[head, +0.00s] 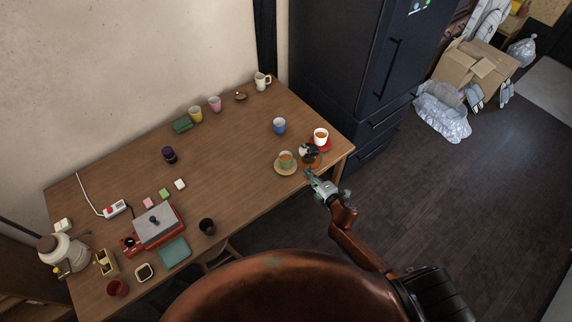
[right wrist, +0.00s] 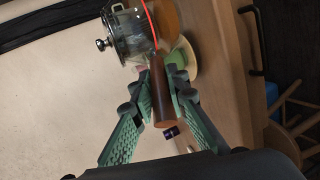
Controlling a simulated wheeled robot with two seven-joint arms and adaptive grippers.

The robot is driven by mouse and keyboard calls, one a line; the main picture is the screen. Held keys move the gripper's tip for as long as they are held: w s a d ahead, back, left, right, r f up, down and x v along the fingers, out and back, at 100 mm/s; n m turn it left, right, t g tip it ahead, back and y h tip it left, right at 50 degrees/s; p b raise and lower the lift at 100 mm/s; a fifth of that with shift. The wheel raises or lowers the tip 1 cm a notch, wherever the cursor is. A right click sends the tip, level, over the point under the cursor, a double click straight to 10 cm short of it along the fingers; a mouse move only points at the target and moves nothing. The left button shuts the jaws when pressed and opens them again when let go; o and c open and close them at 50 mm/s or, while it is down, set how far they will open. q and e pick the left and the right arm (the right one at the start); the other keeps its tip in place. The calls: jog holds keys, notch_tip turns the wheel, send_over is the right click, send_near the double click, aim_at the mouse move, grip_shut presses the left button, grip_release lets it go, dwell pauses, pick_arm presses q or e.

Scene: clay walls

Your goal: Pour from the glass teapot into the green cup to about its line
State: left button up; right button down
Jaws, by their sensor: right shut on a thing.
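The glass teapot (head: 309,152) is near the right end of the table, with a dark lid and a brown handle. In the right wrist view the clear teapot (right wrist: 128,38) has its lid knob pointing left, the picture's up side, so it looks roughly upright. My right gripper (head: 309,173) is shut on the teapot's wooden handle (right wrist: 158,88). The green cup (head: 286,156) stands on a pale saucer (head: 279,170) just left of the teapot. Brownish liquid seems to show inside it; its line cannot be made out. My left gripper is out of view.
A white cup (head: 321,133) with orange-brown contents stands on a red saucer right behind the teapot. A blue cup (head: 279,126) stands farther back. The table's front right edge lies close to my right gripper. The table's middle (head: 225,160) is clear.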

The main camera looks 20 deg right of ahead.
jog(key=shift+r+p, duration=2.05)
jog(key=shift+r, duration=0.15)
notch_tip(320, 180, down, 5)
jog(key=b, duration=0.4)
jog(key=shift+r, duration=0.2)
notch_tip(320, 180, up, 7)
jog(key=p, duration=0.7)
jog(key=shift+r, duration=0.2)
jog(key=shift+a, duration=0.1)
